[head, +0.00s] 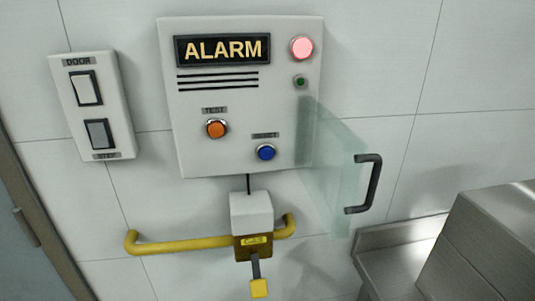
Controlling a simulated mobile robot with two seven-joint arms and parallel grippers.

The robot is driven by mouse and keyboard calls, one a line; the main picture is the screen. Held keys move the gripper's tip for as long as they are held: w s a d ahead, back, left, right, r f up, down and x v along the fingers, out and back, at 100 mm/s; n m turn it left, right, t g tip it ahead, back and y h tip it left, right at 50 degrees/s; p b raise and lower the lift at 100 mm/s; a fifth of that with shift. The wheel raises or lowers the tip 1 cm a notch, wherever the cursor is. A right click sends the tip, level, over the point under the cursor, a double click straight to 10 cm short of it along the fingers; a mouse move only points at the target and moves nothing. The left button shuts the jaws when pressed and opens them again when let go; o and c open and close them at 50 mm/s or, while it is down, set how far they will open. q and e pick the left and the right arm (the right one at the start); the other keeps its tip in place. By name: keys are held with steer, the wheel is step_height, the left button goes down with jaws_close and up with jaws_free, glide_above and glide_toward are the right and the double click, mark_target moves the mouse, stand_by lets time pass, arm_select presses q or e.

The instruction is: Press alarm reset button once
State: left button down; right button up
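The alarm panel (215,110) is a pale grey box on the tiled wall, tilted a little in the head view. A blue button (266,152) sits at its lower right under a small label that appears to read RESET. An orange button (216,128) under a TEST label is to its left. A red-pink lamp (302,48) looks lit at the top right, with a small dark green light (300,82) below it. A clear cover (335,165) with a black handle (368,184) stands swung out to the right, leaving the blue button uncovered. Neither gripper is in view.
A door switch plate (93,107) is on the wall at left. Below the panel are a yellow rail (180,247) and a grey box (251,212) with a hanging yellow tag (259,289). A metal cabinet (480,245) fills the lower right. A door edge (35,225) shows at lower left.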

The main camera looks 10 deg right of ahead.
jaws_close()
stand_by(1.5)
